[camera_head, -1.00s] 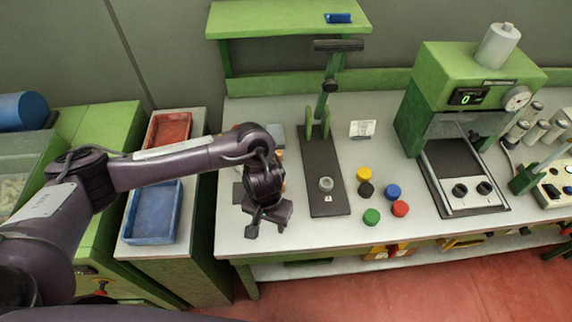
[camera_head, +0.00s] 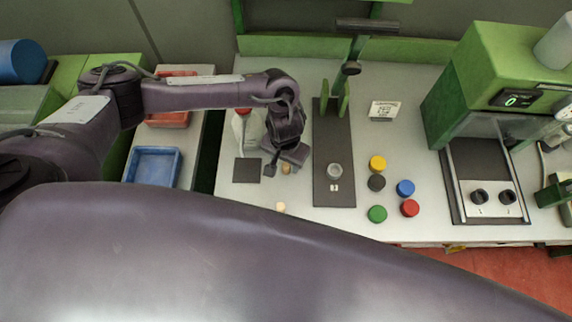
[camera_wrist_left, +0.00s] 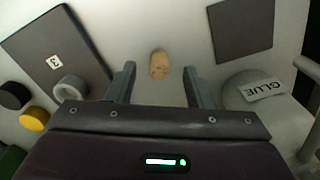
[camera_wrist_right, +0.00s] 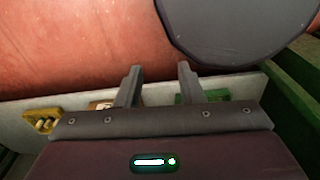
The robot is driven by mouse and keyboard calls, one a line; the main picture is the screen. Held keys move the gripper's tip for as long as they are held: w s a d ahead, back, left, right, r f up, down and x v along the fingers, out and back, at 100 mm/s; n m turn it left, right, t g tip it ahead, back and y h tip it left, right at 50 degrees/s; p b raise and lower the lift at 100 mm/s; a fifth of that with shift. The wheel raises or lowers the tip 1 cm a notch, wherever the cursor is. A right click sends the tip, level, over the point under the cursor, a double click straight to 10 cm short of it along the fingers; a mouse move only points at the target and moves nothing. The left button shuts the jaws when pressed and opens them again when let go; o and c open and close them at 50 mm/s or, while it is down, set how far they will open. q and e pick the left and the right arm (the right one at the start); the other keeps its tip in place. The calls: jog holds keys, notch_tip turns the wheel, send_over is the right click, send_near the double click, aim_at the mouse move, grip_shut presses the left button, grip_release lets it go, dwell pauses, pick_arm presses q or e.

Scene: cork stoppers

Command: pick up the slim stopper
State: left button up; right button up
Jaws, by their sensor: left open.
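A small tan cork stopper (camera_head: 286,169) stands on the grey table by my left gripper (camera_head: 284,164). In the left wrist view a cork stopper (camera_wrist_left: 159,64) lies ahead of the open left fingers (camera_wrist_left: 157,86), roughly between their lines, with nothing in the jaws. A second small pale stopper (camera_head: 281,207) stands nearer the table's front edge. I cannot tell from their size which is the slim one. My right gripper (camera_wrist_right: 158,78) is open and empty in its wrist view, over the red floor and table edge, away from the stoppers.
A dark square mat (camera_head: 247,171) and a glue bottle (camera_head: 246,130) are left of the left gripper. A dark press base (camera_head: 334,186) with a grey ring (camera_head: 334,170) is right of it. Several coloured caps (camera_head: 377,163) lie further right. A blue tray (camera_head: 153,167) is at left.

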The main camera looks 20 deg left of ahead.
aim_at(286, 165)
pick_arm(q)
jog(key=f, duration=0.2)
jog(key=shift+w+f, duration=0.2)
jog(key=shift+f, duration=0.15)
jog(key=shift+d+f, duration=0.1)
jog(key=shift+f, duration=0.25)
grip_shut()
pick_arm(e)
jog(key=shift+w+d+r, duration=0.1)
jog(key=shift+w+r, duration=0.1)
jog(key=shift+w, duration=0.25)
jog(key=shift+w+r, duration=0.2)
jog(key=shift+w, duration=0.25)
